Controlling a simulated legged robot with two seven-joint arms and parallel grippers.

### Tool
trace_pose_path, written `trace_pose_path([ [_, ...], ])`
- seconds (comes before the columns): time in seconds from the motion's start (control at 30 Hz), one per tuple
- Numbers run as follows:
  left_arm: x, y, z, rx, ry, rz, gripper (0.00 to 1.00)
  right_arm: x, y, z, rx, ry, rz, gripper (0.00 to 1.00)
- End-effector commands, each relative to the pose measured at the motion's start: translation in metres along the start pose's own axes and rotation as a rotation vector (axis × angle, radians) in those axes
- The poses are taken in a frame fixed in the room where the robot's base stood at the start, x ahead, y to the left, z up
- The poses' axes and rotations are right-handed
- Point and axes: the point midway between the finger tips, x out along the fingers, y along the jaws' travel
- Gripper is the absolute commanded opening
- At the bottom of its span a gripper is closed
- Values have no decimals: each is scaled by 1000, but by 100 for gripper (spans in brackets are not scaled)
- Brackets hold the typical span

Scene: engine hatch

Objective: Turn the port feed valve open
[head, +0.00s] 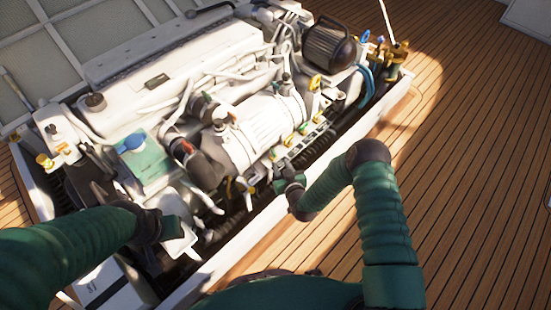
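One larger yellow handle (315,82) stands upright farther back. I cannot tell which of them is the port feed valve. My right gripper (281,177) is low beside the engine's near side, just below the near end of the valve row. Its fingers are small and dark against the engine, so their opening is unclear. My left gripper (183,240) is at the engine's left front corner, near a white part. Its fingers do not show clearly.
The engine sits in a hatch with a raised white rim (240,252) along its near side. A green box with a blue cap (133,141) is at the left. A dark round filter (328,45) and brass fittings (398,50) are at the back right. Wooden deck (470,150) lies clear at right.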

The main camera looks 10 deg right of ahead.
Motion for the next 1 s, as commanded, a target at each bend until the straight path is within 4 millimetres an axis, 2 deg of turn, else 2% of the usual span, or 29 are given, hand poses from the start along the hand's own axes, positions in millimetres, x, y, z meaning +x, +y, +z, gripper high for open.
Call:
trace_pose_path([
  [0.03, 14, 0, 3, 0, 0, 0, 36, 16, 0, 6, 1, 5, 1, 33],
  [0.2, 35, 0, 8, 0, 0, 0, 36, 58, 0, 5, 0, 5, 0, 33],
  [0.4, 47, 0, 11, 0, 0, 0, 36, 85, 0, 2, 0, 2, 0, 33],
  [0.7, 46, 0, 11, 0, 0, 0, 36, 88, 0, -1, 0, 1, -1, 33],
  [0.97, 46, 0, 11, 0, 0, 0, 36, 88, 0, -1, 0, 1, -1, 0],
  [1.0, 46, 0, 11, 0, 0, 0, 36, 88, 0, -1, 0, 1, -1, 0],
])
